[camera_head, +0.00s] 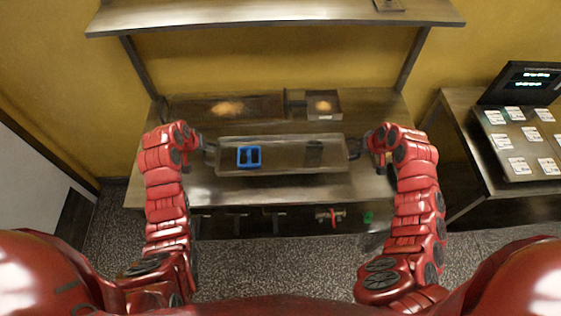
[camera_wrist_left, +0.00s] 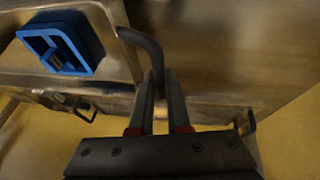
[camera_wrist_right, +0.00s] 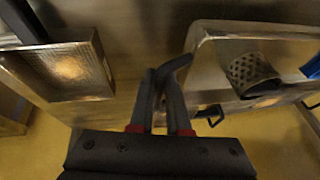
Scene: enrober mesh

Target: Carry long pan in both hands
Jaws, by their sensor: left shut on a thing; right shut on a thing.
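The long pan (camera_head: 280,165) is a shallow metal tray with a handle at each end, seen over the front of the steel workbench in the head view. A blue frame-like object (camera_head: 249,156) lies in its left part, and a grey perforated cylinder (camera_head: 314,152) lies in its right part. My left gripper (camera_head: 205,146) is shut on the pan's left handle; the dark handle shows between its fingers in the left wrist view (camera_wrist_left: 158,90). My right gripper (camera_head: 361,149) is shut on the right handle, also seen in the right wrist view (camera_wrist_right: 165,85). The pan looks roughly level.
The steel workbench (camera_head: 330,187) carries a dark tray (camera_head: 190,108) with an orange patch and a small square mesh-like box (camera_head: 323,106) at the back. A shelf (camera_head: 270,14) hangs above. A side table (camera_head: 478,190) with a screen (camera_head: 527,82) and white cards stands right.

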